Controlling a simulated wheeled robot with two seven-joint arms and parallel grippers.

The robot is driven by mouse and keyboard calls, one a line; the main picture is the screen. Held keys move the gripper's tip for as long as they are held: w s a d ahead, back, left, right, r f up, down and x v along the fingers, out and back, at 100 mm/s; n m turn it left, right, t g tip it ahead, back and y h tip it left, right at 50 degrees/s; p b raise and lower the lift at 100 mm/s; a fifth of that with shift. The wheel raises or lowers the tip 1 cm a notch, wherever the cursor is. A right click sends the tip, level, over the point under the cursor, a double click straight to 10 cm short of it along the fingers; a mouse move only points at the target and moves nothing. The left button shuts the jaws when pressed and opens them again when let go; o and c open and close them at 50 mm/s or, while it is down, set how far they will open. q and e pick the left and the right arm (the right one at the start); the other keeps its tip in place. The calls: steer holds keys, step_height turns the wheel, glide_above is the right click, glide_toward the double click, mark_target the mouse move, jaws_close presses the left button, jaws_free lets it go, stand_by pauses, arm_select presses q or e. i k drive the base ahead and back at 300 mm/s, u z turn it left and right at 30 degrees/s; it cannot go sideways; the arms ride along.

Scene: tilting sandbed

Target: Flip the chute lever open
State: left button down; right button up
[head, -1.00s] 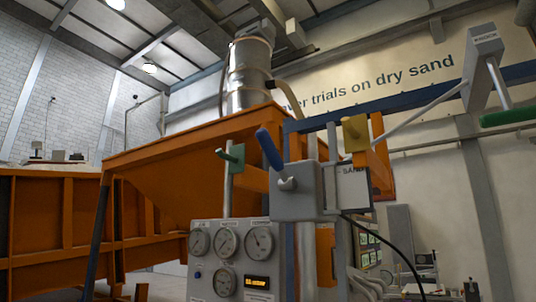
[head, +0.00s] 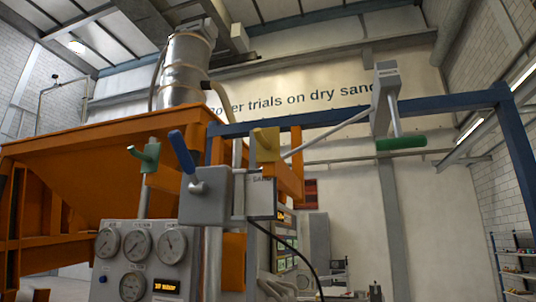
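A lever with a blue handle (head: 182,152) stands on a grey box (head: 207,197); the handle tilts up and to the left. A partly hidden sign (head: 262,198) reading "SAND" is beside the box. A short green handle (head: 147,153) sits on a post to the left. A longer green handle (head: 401,143) lies level below a grey hanging box (head: 384,85) at the right. I cannot tell for certain which of these is the chute lever. Neither of my grippers is in view.
An orange hopper (head: 95,168) fills the left under a metal cylinder (head: 185,68). A gauge panel (head: 140,262) stands at the lower left. A blue frame (head: 445,103) spans the right, with a post at the far right. A yellow block (head: 265,145) is near the box.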

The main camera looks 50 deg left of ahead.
mark_target(176, 138)
steer(key=z, duration=0.85)
steer(key=k, duration=0.7)
steer(key=u, duration=1.1)
